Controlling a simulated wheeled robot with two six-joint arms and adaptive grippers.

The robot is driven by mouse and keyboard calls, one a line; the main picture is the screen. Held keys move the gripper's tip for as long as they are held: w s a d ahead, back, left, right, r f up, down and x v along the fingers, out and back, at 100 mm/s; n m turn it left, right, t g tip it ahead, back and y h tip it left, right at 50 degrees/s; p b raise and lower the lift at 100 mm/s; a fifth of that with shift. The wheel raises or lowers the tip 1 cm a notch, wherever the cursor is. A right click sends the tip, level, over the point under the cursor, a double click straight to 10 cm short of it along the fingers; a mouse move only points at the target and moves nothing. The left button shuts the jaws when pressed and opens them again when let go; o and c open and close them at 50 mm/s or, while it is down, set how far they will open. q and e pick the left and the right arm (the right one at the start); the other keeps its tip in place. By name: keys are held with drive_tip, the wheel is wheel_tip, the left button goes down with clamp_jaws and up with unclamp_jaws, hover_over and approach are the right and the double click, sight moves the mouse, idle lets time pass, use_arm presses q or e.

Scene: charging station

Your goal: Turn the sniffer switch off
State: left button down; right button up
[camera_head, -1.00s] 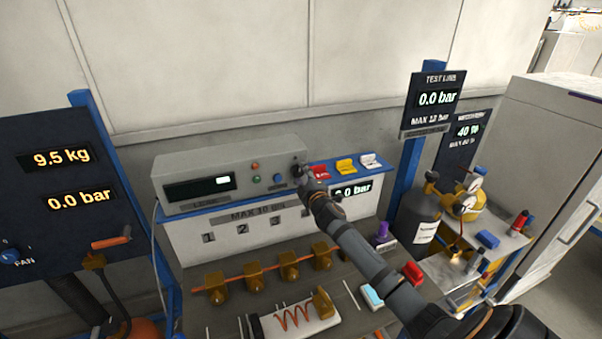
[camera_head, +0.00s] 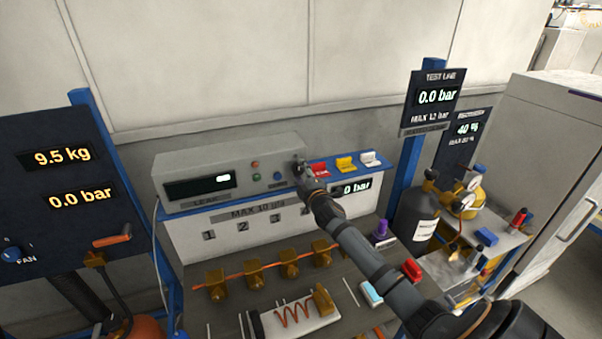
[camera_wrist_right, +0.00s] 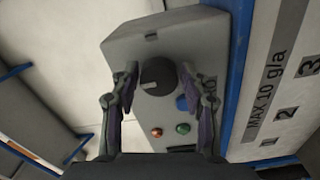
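The sniffer box (camera_head: 230,172) is a grey unit on the blue-edged shelf at the back, with a lit dark display. Its black round knob switch (camera_wrist_right: 158,76) shows in the right wrist view, on the panel beside a blue button (camera_wrist_right: 181,103). My right gripper (camera_head: 299,167) is at the right end of the box front in the head view and covers the knob there. In the wrist view the right gripper (camera_wrist_right: 158,82) is open, one finger on either side of the knob, with gaps visible. My left gripper is not in view.
Red, yellow and white clips (camera_head: 345,163) stand on the shelf just right of my right gripper. Brass valves (camera_head: 288,262) and a copper coil lie on the bench below. A dark gas cylinder (camera_head: 415,217) stands at the right.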

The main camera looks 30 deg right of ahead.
drive_tip(key=shift+o, duration=0.9)
drive_tip(key=shift+s, duration=0.15)
drive_tip(key=v, duration=1.1)
drive_tip(key=shift+s+a, duration=0.25)
drive_tip(key=shift+s, duration=0.05)
